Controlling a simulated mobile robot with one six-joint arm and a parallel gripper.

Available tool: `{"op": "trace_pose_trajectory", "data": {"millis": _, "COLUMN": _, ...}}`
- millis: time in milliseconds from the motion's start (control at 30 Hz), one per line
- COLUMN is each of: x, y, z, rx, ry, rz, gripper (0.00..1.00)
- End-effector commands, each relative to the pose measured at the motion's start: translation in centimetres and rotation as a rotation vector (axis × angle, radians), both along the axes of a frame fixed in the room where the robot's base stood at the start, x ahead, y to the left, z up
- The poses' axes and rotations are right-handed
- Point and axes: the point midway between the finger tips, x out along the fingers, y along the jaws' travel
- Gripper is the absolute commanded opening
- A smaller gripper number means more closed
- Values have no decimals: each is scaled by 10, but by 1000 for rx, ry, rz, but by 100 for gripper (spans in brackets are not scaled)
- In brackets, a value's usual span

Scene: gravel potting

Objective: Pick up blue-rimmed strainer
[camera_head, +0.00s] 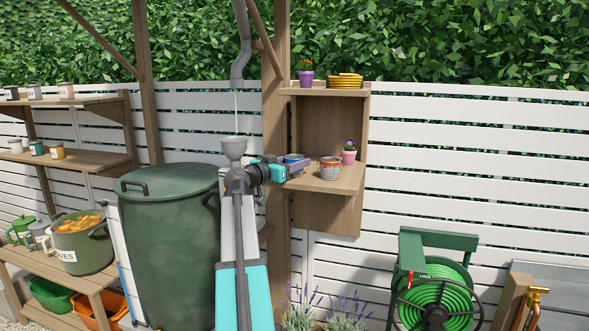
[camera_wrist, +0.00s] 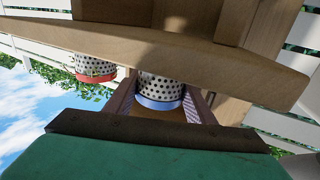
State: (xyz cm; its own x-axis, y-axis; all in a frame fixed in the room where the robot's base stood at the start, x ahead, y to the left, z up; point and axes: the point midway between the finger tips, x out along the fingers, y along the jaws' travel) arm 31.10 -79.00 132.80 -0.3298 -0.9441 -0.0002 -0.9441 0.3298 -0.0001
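The blue-rimmed strainer (camera_wrist: 160,92) is a pale, perforated cup with a blue rim. In the wrist view, which is roughly upside down, its base meets the wooden shelf (camera_wrist: 230,58). My gripper (camera_wrist: 160,100) has one finger on each side of it, close to its wall. I cannot tell whether both pads touch it. In the head view, my gripper (camera_head: 292,165) reaches from the left onto the lower shelf (camera_head: 335,183) and hides most of the strainer; its blue rim (camera_head: 293,157) shows above the fingers.
A red-rimmed strainer (camera_head: 330,169) stands just right of my gripper, also in the wrist view (camera_wrist: 93,68). A potted purple flower (camera_head: 348,152) stands behind it. A post (camera_head: 275,120) and a green barrel (camera_head: 165,240) with a grey funnel (camera_head: 233,148) above its right side are left of the shelf.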

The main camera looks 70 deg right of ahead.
Motion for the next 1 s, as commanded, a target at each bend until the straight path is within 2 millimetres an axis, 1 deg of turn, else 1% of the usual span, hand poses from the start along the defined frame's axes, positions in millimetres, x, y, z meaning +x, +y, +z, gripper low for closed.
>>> {"op": "trace_pose_trajectory", "data": {"millis": 367, "x": 0, "y": 0, "z": 2, "rx": -1, "ry": 0, "rz": 0, "gripper": 26}}
{"op": "trace_pose_trajectory", "data": {"millis": 567, "x": 0, "y": 0, "z": 10, "rx": -2, "ry": -2, "rz": 0, "gripper": 26}}
{"op": "trace_pose_trajectory", "data": {"millis": 767, "x": 0, "y": -1, "z": 29, "rx": -3, "ry": -2, "rz": 0, "gripper": 26}}
{"op": "trace_pose_trajectory", "data": {"millis": 867, "x": 1, "y": -1, "z": 43, "rx": -3, "ry": -2, "rz": -1, "gripper": 26}}
{"op": "trace_pose_trajectory", "data": {"millis": 1000, "x": 1, "y": -2, "z": 67, "rx": -3, "ry": -2, "rz": 0, "gripper": 26}}
